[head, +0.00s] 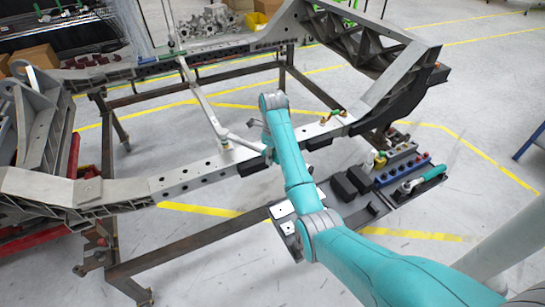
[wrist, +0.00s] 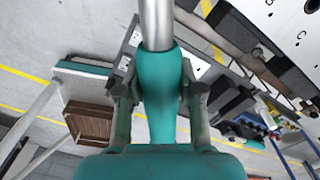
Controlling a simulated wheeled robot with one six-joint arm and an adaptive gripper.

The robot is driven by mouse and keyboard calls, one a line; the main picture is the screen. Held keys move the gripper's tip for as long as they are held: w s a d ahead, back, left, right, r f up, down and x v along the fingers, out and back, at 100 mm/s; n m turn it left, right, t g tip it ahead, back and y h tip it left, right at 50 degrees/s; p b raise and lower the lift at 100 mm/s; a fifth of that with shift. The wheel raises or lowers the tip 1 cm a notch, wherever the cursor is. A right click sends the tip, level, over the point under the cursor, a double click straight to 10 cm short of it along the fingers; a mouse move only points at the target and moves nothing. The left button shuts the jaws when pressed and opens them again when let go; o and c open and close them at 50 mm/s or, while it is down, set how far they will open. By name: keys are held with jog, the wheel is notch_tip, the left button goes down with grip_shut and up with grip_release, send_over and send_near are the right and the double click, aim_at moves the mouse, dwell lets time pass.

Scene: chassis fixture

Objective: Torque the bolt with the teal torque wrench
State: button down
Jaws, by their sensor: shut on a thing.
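My gripper (wrist: 160,95) is shut on a teal handle with a bright metal shaft, which I take to be the teal torque wrench (wrist: 157,28). In the head view my gripper (head: 262,145) is mostly behind my arm, near the chassis rail. A silver shaft (head: 243,143) reaches left from it over the rail (head: 190,174). The shaft's far end is near the rail's top, but I cannot tell whether it touches a bolt. The bolt itself cannot be made out. Another teal-handled tool (head: 428,175) with a silver head lies at the right.
A tool tray with black blocks (head: 350,183) and a blue socket rack (head: 405,170) stands right of my arm. Small green and brass parts (head: 335,115) sit on the rail. The chassis rests on a rusty steel stand (head: 190,245). Open floor lies in front.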

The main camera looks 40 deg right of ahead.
jog(key=shift+r, duration=0.7)
jog(key=shift+d+r, duration=0.1)
jog(key=shift+r, duration=0.05)
